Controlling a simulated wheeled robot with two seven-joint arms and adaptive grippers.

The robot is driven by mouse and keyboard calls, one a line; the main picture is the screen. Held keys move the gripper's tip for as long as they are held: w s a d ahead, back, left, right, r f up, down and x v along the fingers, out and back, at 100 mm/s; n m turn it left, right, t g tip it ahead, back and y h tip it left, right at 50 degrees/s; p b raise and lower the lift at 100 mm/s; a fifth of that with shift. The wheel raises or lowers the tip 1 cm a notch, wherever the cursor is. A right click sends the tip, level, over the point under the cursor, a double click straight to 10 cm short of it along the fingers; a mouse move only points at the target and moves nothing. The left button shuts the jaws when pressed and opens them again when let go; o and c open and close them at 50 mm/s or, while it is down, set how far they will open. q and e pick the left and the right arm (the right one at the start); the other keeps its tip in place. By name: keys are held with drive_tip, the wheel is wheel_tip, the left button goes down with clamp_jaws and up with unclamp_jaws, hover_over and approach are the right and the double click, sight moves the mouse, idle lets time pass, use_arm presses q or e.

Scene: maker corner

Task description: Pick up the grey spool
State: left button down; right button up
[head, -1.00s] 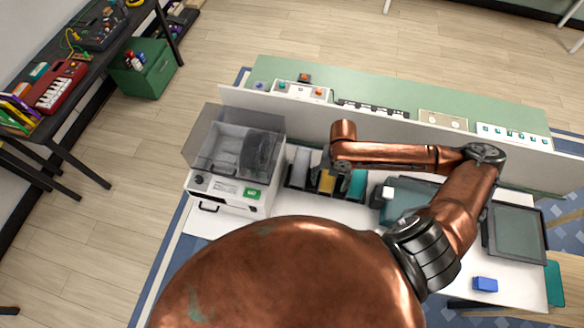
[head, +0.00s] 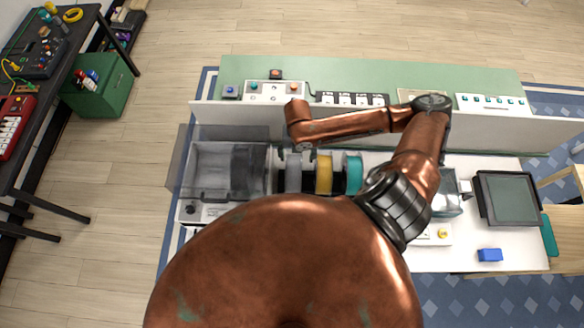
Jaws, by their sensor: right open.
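The grey spool (head: 293,177) stands on edge at the left end of a row on the white worktop, beside a yellow spool (head: 323,175) and a teal spool (head: 353,174). My right arm reaches over the worktop from the right. Its gripper (head: 294,152) points down at the far edge of the grey spool, open and with nothing held. The fingers are small and partly hidden, so I cannot tell whether they touch the spool. My left gripper is not in view.
A clear-lidded machine (head: 203,165) with a dark spool inside stands just left of the row. A low grey-white panel (head: 500,129) runs behind. A tablet (head: 508,197) and a blue block (head: 490,255) lie at the right.

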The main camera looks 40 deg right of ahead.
sight(294, 164)
drive_tip(key=shift+w+a+f+p, duration=0.15)
drive_tip(key=shift+a+f+p, duration=0.25)
drive_tip(key=shift+f, duration=0.5)
drive_tip(key=f, duration=0.2)
drive_tip(key=shift+w+a+f, duration=0.15)
drive_tip(key=shift+w+f, duration=0.2)
drive_tip(key=shift+w, duration=0.05)
drive_tip(key=shift+s+f, duration=0.1)
drive_tip(key=shift+f, duration=0.2)
drive_tip(key=shift+s+f, duration=0.1)
drive_tip(key=shift+f, duration=0.05)
drive_tip(key=shift+c, duration=1.3)
drive_tip(key=c, duration=1.3)
clamp_jaws()
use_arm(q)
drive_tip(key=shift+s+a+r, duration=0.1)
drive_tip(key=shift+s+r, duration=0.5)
